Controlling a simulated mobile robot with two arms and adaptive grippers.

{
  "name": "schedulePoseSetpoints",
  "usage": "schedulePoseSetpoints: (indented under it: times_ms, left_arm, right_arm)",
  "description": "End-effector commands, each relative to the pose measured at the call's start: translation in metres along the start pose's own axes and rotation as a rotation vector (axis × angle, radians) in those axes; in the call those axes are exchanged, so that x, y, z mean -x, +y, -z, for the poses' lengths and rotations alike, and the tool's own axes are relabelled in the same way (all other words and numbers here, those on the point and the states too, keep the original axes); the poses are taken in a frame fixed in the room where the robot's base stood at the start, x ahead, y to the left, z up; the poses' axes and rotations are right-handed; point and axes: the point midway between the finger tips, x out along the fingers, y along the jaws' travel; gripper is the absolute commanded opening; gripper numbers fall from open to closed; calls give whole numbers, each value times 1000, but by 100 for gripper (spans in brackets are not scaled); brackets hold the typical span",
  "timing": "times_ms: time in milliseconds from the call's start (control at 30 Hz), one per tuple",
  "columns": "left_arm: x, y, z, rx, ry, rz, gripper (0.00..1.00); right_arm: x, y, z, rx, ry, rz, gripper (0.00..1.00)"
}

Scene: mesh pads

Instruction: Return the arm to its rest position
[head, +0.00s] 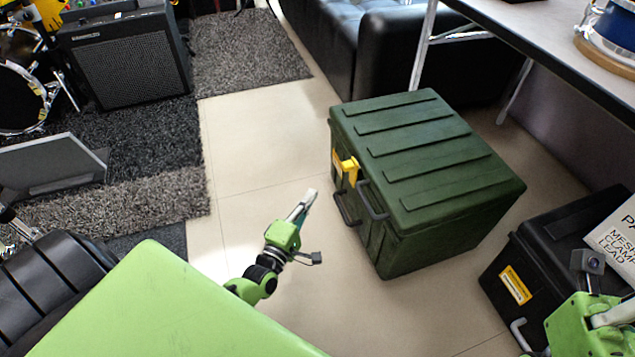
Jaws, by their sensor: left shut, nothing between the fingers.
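My left gripper (303,207) is in the middle of the head view, above the tiled floor. Its pale fingers are together, with nothing between them. It is to the left of the dark green ribbed case (430,165) and appears apart from it. My right arm (588,325) shows at the lower right corner, in front of a black case. The fingertips of my right gripper cannot be made out there.
The black case (515,255) stands at the right with a printed sign (615,240) on it. A table (540,35) is at the upper right, with a blue drum (610,25). An amplifier (125,58) stands upper left near grey rugs (245,55). Tiled floor (255,130) is clear between.

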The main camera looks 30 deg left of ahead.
Motion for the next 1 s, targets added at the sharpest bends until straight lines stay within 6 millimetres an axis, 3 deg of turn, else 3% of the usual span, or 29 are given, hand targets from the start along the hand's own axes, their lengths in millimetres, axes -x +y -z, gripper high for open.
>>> schedulePoseSetpoints:
  times_ms: [133,367,467,567,767,867,1000]
  left_arm:
    - [13,2,0,0,-1,0,0]
    - [16,3,-1,-3,-2,-4,0]
    - [14,18,-13,-34,-18,-37,0]
    - [11,56,-42,-118,-52,-125,0]
    - [24,184,-117,-392,-71,-432,0]
    - [44,254,-145,-533,-25,-600,0]
    - [84,348,-171,-720,102,-823,0]
  right_arm:
    - [1,0,0,-2,-14,-5,0]
    - [3,0,0,-2,-16,-7,0]
    - [3,0,0,-2,-18,-7,0]
    - [3,0,0,-3,-22,-9,0]
    - [4,1,1,-5,-34,-14,0]
    - [5,1,1,-6,-41,-17,0]
    - [7,1,2,-7,-49,-20,0]
